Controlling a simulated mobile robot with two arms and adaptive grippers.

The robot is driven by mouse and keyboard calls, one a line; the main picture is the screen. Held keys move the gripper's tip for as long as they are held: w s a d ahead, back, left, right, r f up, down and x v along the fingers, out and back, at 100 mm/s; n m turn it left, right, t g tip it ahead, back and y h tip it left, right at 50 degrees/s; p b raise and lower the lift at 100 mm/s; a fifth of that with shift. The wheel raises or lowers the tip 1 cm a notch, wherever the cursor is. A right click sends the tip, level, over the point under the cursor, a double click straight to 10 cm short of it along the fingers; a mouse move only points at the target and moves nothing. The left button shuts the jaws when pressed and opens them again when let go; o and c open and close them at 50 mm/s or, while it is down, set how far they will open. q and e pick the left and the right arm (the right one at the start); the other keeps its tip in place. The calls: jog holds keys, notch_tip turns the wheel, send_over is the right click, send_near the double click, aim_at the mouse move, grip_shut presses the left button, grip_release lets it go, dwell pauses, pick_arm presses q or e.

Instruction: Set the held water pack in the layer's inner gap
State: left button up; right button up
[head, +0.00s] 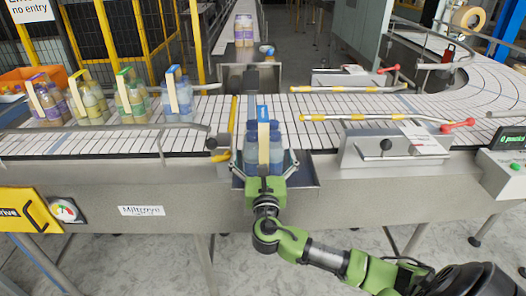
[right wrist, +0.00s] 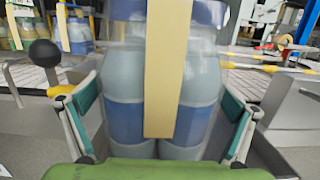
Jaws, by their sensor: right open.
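The water pack (head: 250,152), blue-grey bottles with blue labels and a pale carry strip, stands upright at the front edge of the conveyor, over a small metal tray (head: 306,172). It fills the middle of the right wrist view (right wrist: 125,90). My right gripper (head: 265,162), green, is at the pack's near side. Its fingers are open, one on each side of the pack; in the right wrist view (right wrist: 160,118) narrow gaps seem to show beside the bottles. I cannot make out a layer with an inner gap. My left gripper is not in view.
Several bottle packs stand on the belt at left, including a similar blue one (head: 178,97). A yellow-striped rail (head: 345,117) and a metal block with a black knob (head: 393,150) lie to the right. Another pack (head: 243,30) stands on the far lane. The belt behind the rail is clear.

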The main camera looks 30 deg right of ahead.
jog(key=c, duration=2.2)
jog(key=shift+r, duration=0.3)
jog(key=shift+f, duration=0.1)
